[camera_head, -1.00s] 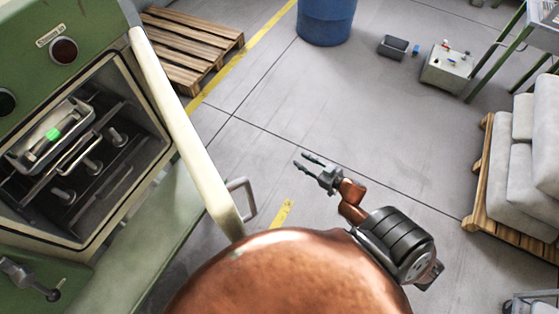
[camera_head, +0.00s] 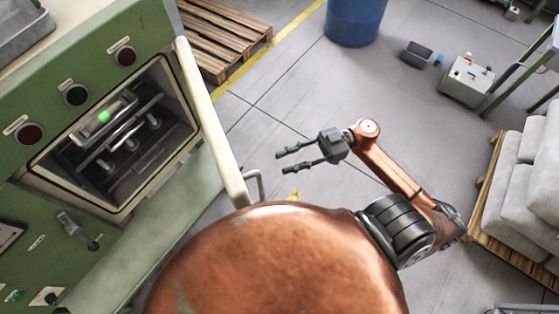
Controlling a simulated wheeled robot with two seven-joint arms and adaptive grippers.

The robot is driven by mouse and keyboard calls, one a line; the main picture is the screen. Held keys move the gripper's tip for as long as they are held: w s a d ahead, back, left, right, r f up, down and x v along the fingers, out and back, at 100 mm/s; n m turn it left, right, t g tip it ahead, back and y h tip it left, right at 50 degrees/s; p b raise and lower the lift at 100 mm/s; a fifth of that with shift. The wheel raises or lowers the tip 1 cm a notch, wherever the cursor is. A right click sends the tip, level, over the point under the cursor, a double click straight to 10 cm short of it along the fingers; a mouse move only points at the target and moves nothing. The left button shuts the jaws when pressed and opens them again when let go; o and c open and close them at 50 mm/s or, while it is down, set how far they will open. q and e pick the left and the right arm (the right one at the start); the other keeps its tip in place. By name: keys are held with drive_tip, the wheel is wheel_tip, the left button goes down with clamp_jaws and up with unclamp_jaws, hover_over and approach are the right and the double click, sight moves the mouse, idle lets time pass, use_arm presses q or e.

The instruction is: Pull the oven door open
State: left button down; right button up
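The green oven (camera_head: 95,75) stands at the left, with its chamber (camera_head: 125,140) exposed. The cream-edged oven door (camera_head: 212,125) stands swung out to the right of the chamber. Its grey bar handle (camera_head: 257,186) is on the door's outer side, near its free end, partly hidden by my copper body. My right gripper (camera_head: 284,162) is open and empty, with its two fingers spread and pointing left. It is apart from the handle, up and to its right in the picture. My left gripper is not in view.
Inside the chamber is a tray-like piece with a green spot (camera_head: 103,117). A wooden pallet (camera_head: 225,35) and a blue barrel (camera_head: 355,20) stand at the back. Sacks on a pallet (camera_head: 520,185) are at the right. The floor between is clear.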

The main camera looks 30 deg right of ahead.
drive_tip(key=a, duration=0.3)
drive_tip(key=shift+w+a, duration=0.1)
drive_tip(key=shift+w, duration=0.2)
clamp_jaws()
drive_tip(key=c, duration=0.7)
unclamp_jaws()
drive_tip(key=o, duration=0.7)
